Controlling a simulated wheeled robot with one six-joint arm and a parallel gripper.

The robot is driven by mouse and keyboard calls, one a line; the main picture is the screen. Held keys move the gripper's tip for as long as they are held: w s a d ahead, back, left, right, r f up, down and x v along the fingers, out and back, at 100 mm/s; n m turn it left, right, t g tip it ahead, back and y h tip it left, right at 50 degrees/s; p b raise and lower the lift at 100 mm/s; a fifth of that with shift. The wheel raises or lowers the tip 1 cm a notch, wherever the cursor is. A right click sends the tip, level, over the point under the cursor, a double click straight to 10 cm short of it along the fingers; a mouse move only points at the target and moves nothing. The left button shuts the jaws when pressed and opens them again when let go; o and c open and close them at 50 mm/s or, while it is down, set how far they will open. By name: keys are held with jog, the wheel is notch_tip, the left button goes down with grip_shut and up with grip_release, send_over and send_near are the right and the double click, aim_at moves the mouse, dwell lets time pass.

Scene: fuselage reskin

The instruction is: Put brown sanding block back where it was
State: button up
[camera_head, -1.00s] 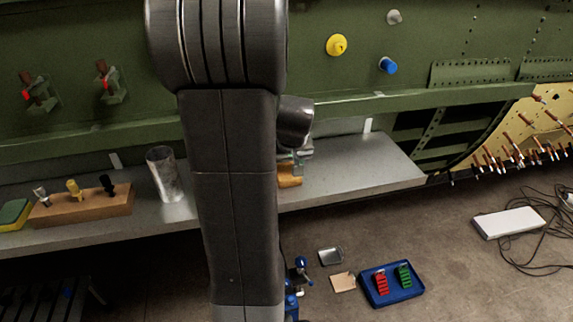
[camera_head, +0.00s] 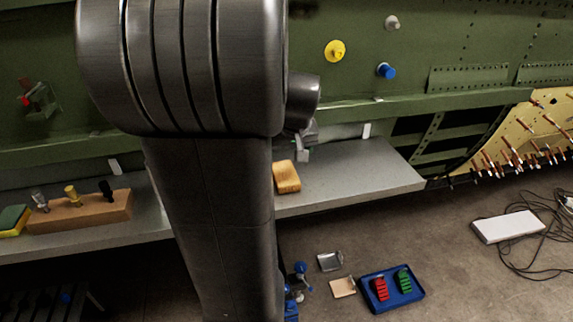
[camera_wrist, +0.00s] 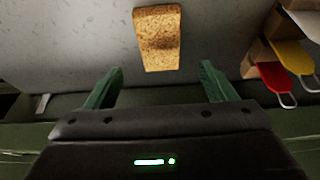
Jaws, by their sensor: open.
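The brown sanding block (camera_head: 286,177) lies on the grey shelf (camera_head: 350,178), just right of my arm in the head view. In the wrist view the block (camera_wrist: 158,38) lies beyond my fingertips, roughly centred between them and apart from both. My gripper (camera_wrist: 160,75) is open and empty, its two green fingers spread wide. In the head view my gripper (camera_head: 303,150) is mostly hidden behind my arm, a little above and behind the block.
A wooden holder (camera_head: 80,213) with several knobbed tools and a green-yellow sponge (camera_head: 13,220) sit at the shelf's left. Red (camera_wrist: 274,76) and yellow (camera_wrist: 292,57) tools show at the right in the wrist view. A blue tray (camera_head: 392,289) lies on the floor. The shelf right of the block is clear.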

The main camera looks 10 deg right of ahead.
aim_at(286, 174)
jog(key=v, duration=0.4)
jog(key=x, duration=1.2)
jog(key=shift+f, duration=0.35)
notch_tip(286, 174, up, 3)
jog(key=shift+f, duration=0.15)
jog(key=shift+r, duration=0.5)
